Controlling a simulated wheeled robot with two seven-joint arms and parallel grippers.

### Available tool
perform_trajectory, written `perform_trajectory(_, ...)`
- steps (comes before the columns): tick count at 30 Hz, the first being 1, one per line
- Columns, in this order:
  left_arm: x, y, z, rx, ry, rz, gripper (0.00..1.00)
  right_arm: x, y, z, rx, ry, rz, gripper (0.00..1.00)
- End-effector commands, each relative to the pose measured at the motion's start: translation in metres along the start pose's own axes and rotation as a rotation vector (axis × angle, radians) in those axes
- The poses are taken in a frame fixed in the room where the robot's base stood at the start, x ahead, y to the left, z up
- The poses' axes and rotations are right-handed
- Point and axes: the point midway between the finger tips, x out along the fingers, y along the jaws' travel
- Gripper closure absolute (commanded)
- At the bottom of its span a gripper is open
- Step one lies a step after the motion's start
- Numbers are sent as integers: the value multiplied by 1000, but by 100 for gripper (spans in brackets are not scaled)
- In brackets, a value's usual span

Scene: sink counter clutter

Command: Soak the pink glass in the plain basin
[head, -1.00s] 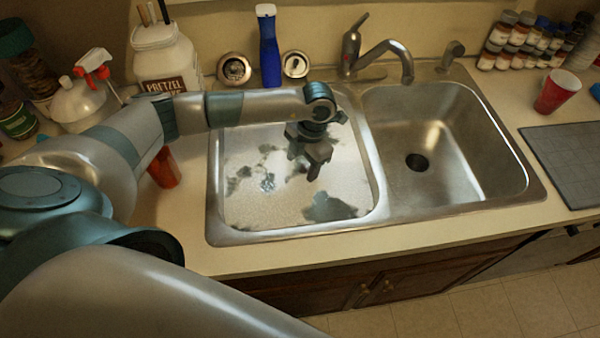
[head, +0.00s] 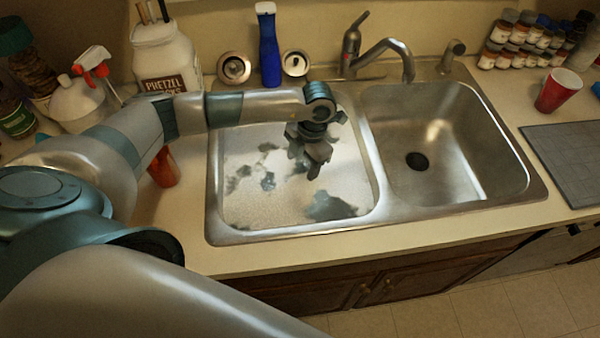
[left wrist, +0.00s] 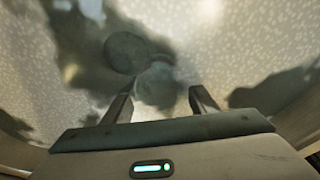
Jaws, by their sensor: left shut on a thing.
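My left gripper (head: 305,166) reaches down into the left basin (head: 213,195), whose bottom is covered by a white, speckled, foam-like surface with dark patches. In the left wrist view the fingers (left wrist: 160,95) are shut on a dull grey-green rounded thing (left wrist: 158,84). A similar round form (left wrist: 125,52) shows just beyond it. No pink shows on it, so I cannot tell whether it is the pink glass. The right basin (head: 470,150) is bare steel and empty, with a dark drain. My right gripper is not in view.
A faucet (head: 382,52) stands behind the basins, its spout toward the right one. A divider (head: 372,150) separates them. An orange-red object (head: 164,170) stands left of the sink, partly behind my arm. A blue bottle (head: 269,50) stands behind; a red cup (head: 558,91) and grey mat (head: 570,160) are right.

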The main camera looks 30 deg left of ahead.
Motion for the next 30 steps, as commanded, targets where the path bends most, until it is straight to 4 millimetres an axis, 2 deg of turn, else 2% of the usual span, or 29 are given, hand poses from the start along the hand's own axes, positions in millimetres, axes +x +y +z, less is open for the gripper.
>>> perform_trajectory(4, 2, 0, 1, 0, 0, 0, 79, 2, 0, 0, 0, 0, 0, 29)
perform_trajectory(5, 2, 0, 1, 0, -1, 0, 45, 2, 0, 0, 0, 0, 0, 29)
perform_trajectory(7, 2, 0, 0, 0, 0, 0, 29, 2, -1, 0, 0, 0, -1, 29)
perform_trajectory(8, 2, 0, 0, 0, 0, 0, 26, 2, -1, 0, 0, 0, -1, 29)
perform_trajectory(20, -1, 0, 1, 0, -1, 0, 26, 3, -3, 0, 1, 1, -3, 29)
perform_trajectory(26, -16, 0, 2, 0, -3, 0, 26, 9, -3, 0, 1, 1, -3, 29)
perform_trajectory(30, -37, 0, 2, 0, -5, 1, 26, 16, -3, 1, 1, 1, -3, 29)
